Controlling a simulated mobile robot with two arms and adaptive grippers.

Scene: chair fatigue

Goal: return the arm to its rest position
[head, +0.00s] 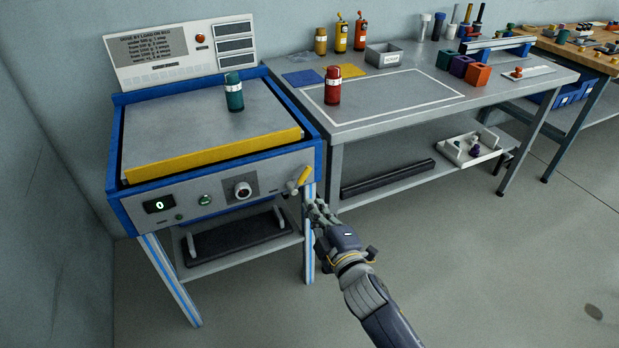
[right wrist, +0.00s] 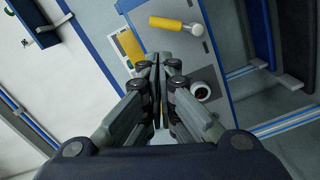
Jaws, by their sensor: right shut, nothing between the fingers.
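My right gripper (head: 318,213) is in front of the right front corner of the blue-framed machine (head: 115,170), just below and right of its yellow lever (head: 301,178). In the right wrist view my right gripper (right wrist: 158,65) has its fingers together and empty. The yellow lever also shows in the right wrist view (right wrist: 168,23), beyond the fingertips and apart from them. My right arm comes in from the lower right. My left gripper shows in neither view.
A teal bottle (head: 234,95) stands on the machine's top. A red bottle (head: 333,87) stands on the grey workbench (head: 400,125) to the right, with bins and colored blocks farther back. The floor (head: 480,260) right of my arm is clear.

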